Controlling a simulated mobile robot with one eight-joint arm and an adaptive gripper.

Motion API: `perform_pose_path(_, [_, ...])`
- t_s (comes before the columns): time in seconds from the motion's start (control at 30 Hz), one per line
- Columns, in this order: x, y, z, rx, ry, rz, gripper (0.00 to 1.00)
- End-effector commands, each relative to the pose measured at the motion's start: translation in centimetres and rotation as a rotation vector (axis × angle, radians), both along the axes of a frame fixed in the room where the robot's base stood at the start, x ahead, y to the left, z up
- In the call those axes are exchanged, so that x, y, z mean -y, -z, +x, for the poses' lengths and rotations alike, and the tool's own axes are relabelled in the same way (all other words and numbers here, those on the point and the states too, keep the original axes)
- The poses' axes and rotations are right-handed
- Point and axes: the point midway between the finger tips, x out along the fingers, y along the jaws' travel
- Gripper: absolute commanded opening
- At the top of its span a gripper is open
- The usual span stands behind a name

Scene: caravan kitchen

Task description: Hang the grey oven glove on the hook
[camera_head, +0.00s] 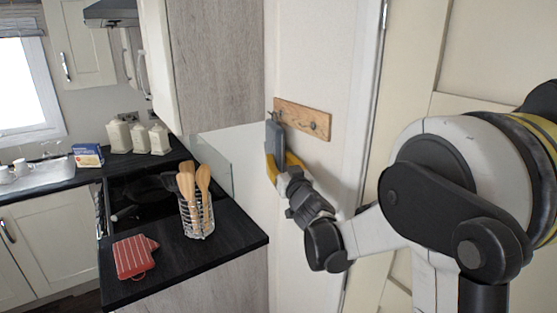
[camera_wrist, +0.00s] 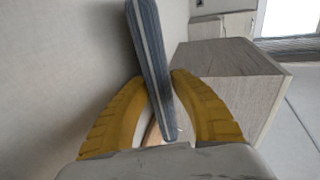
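The grey oven glove (camera_head: 274,138) is upright in front of the left end of a wooden hook board (camera_head: 303,119) on the wall. It also shows edge-on in the wrist view (camera_wrist: 150,62). My gripper (camera_head: 279,160) has its yellow fingers on both sides of the glove, with the tips (camera_wrist: 158,77) close against it. The glove's top is at the left hook (camera_head: 275,115); whether its loop is over that hook I cannot tell. Another hook (camera_head: 313,125) on the right of the board is bare.
A red striped glove (camera_head: 135,257) lies on the black counter (camera_head: 235,241). A wire holder with wooden utensils (camera_head: 197,212) stands nearby. A wall cabinet (camera_head: 211,62) hangs left of the board, and a glass panel (camera_head: 213,160) stands below it.

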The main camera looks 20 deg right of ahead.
Motion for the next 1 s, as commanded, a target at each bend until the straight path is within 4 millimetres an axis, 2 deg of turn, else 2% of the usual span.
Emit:
perform_pose_path(0.33, [0.0, 0.0, -0.1, 0.0, 0.0, 0.0, 0.46])
perform_pose_path(0.43, [0.0, 0.1, -0.7, 0.0, 0.0, 0.0, 0.46])
perform_pose_path(0.57, [0.2, 0.3, -2.8, 0.0, 0.001, 0.0, 0.46])
perform_pose_path(0.8, [0.3, 0.8, -8.2, 0.0, 0.001, 0.0, 0.46])
perform_pose_path(1.0, [0.5, 1.1, -11.2, 0.0, 0.001, 0.0, 0.46])
